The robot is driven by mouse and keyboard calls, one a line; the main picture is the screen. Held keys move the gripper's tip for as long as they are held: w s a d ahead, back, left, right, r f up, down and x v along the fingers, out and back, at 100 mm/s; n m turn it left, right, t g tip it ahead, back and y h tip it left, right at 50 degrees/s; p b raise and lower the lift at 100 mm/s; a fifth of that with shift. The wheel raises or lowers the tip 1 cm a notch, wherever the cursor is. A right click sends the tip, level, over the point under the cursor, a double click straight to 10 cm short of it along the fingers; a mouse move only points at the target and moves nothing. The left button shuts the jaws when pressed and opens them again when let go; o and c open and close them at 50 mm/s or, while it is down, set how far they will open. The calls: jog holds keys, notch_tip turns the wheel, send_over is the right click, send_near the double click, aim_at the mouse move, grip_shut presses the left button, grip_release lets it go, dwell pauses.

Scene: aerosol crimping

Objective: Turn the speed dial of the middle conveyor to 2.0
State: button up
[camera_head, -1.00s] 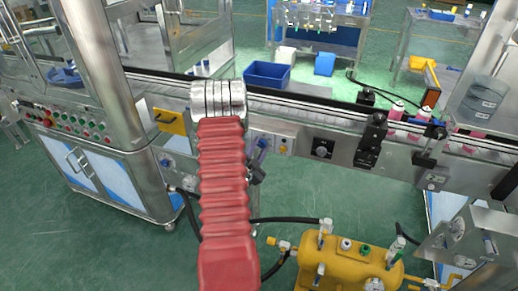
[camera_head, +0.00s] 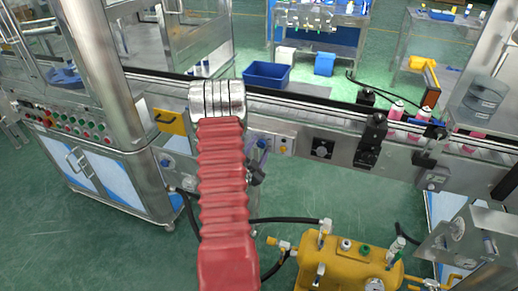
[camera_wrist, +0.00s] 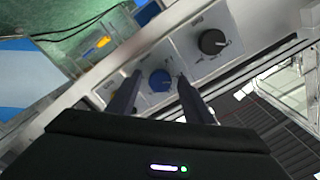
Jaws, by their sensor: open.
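My gripper (camera_wrist: 159,77) is open in the wrist view, with its two dark fingers reaching toward a control panel. A blue knob (camera_wrist: 160,80) shows between the fingertips; I cannot tell if they touch it. A black dial (camera_wrist: 212,41) with markings is on the plate to the upper right, outside the fingers. The markings are too small to read. In the head view my red-sleeved arm covers most of the gripper and part of the conveyor front. Another black dial (camera_head: 321,148) shows on the conveyor front, right of my arm.
The conveyor rail (camera_head: 300,112) runs across behind my arm, with pink cans (camera_head: 396,110) to the right. A yellow tank (camera_head: 345,262) with hoses stands below right. A steel cabinet (camera_head: 110,170) with push buttons stands left.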

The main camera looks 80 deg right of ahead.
jog(key=w+a, duration=0.1)
jog(key=a, duration=1.2)
jog(key=shift+w+a, duration=0.15)
jog(key=shift+a, duration=0.05)
